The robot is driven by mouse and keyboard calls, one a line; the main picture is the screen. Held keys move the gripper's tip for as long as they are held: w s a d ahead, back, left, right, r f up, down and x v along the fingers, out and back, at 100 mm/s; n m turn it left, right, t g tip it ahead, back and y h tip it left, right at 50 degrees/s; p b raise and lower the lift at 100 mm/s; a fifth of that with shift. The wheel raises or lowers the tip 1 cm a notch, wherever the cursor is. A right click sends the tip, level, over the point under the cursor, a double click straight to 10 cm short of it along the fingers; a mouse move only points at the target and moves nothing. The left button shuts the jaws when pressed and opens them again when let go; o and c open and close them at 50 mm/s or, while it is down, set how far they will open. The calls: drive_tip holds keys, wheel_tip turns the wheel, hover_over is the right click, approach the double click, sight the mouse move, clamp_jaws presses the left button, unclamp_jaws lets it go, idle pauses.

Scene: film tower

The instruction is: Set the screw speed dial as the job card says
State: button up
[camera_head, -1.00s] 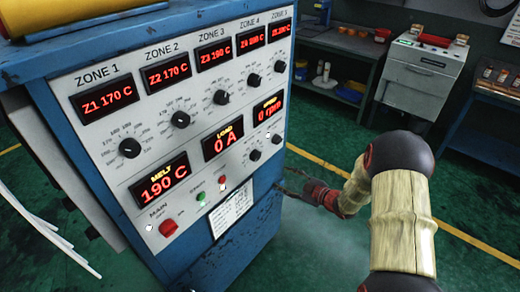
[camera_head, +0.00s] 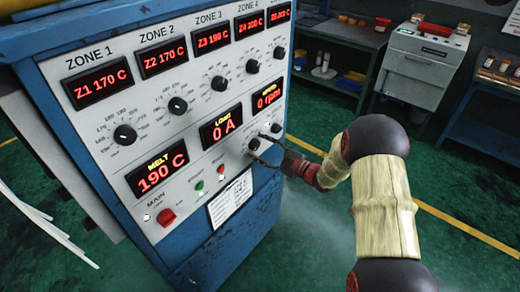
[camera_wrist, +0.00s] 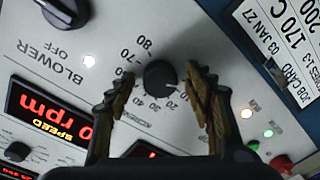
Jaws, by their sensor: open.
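The black screw speed dial (camera_wrist: 160,76) sits on the panel between my open fingertips in the wrist view, with scale numbers around it. The dial (camera_head: 254,144) is partly hidden in the head view. My gripper (camera_wrist: 157,74) straddles the dial with a gap at each side; it also shows at the panel (camera_head: 263,146) in the head view. The speed display (camera_head: 266,97) reads 0 rpm. The job card (camera_head: 229,200) is below; in the wrist view (camera_wrist: 285,45) it is cut off, showing 170 C.
The blower dial (camera_wrist: 62,10) is beside the screw dial, turned to the OFF side. A red main switch (camera_head: 166,217) and green (camera_head: 199,185) and red (camera_head: 221,181) buttons lie lower left. Several zone dials are above. Open green floor (camera_head: 300,240) lies right of the cabinet.

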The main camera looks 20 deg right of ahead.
drive_tip(key=shift+w, duration=0.1)
drive_tip(key=shift+c, duration=1.1)
drive_tip(key=c, duration=0.9)
drive_tip(key=shift+c, duration=0.2)
